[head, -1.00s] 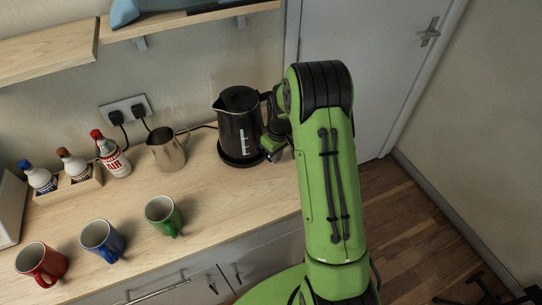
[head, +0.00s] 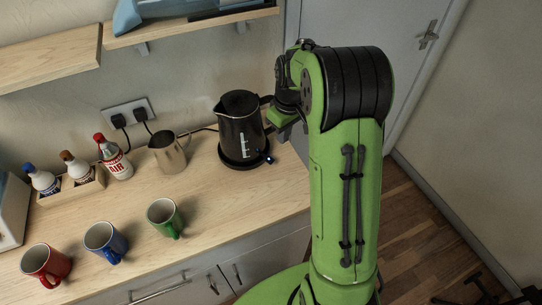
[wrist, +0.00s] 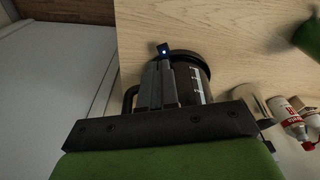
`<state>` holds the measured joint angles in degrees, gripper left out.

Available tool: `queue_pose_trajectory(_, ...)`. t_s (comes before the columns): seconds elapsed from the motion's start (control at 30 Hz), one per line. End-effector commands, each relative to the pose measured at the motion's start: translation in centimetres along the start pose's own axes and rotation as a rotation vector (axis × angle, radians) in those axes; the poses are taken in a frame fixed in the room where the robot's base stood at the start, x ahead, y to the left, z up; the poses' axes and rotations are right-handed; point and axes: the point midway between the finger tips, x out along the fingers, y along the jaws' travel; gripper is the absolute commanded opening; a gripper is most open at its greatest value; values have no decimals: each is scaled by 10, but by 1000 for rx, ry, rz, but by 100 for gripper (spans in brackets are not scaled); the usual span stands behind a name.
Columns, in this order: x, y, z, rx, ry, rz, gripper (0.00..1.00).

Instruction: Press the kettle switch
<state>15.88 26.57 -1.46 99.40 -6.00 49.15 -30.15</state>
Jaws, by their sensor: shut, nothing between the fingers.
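The black kettle (head: 238,122) stands upright on its round base (head: 234,162) on the wooden counter. Its switch (head: 268,158) sticks out low at the right of the base and shows a small blue-white light. My gripper (wrist: 159,66) is shut and empty. In the wrist view its fingers point at the lit switch (wrist: 164,49) and overlap part of the kettle (wrist: 196,86). In the head view only the green gripper body (head: 286,122) shows, above and right of the switch; I cannot see the fingertips there. It appears apart from the switch.
A steel jug (head: 168,153) stands left of the kettle. Green (head: 162,217), blue (head: 103,241) and red (head: 44,264) mugs stand along the front. Several bottles, one a red-capped bottle (head: 114,158), are farther left. A shelf (head: 190,25) hangs above. The counter before the kettle is clear.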

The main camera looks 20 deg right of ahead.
Motion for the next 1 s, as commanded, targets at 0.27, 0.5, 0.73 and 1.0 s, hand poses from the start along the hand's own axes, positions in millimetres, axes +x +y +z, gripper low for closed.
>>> queue_pose_trajectory(0.27,-33,0,0,-1,0,0,0)
queue_pose_trajectory(0.5,-32,0,0,-1,-1,-1,0)
queue_pose_trajectory(0.73,-32,0,0,-1,-1,-1,0)
queue_pose_trajectory(1.0,-95,-51,28,60,86,48,0)
